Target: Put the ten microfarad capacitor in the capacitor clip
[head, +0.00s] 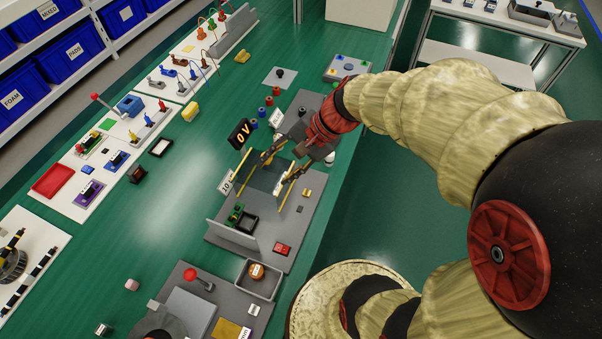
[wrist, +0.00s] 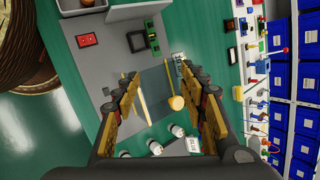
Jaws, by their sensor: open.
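My gripper (head: 275,169) is over the grey station, its fingers apart with nothing between them that I can see as held; it also shows in the wrist view (wrist: 167,88). A tinted clear panel with yellow edges (head: 264,178) stands below the fingers. A white card reading "10" (head: 227,182) is at the station's left edge. Small red and blue cylinders (head: 268,101) stand beyond the station. Pale round-topped parts (wrist: 178,130) show low in the wrist view. I cannot tell which part is the ten microfarad capacitor, nor make out the clip for certain.
A display reading "0 V" (head: 240,133) stands beside the gripper. A red switch (head: 282,248), a green terminal part (head: 235,212) and an upright grey plate (head: 232,236) are on the near station. A grey tray (head: 258,281) stands closer.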

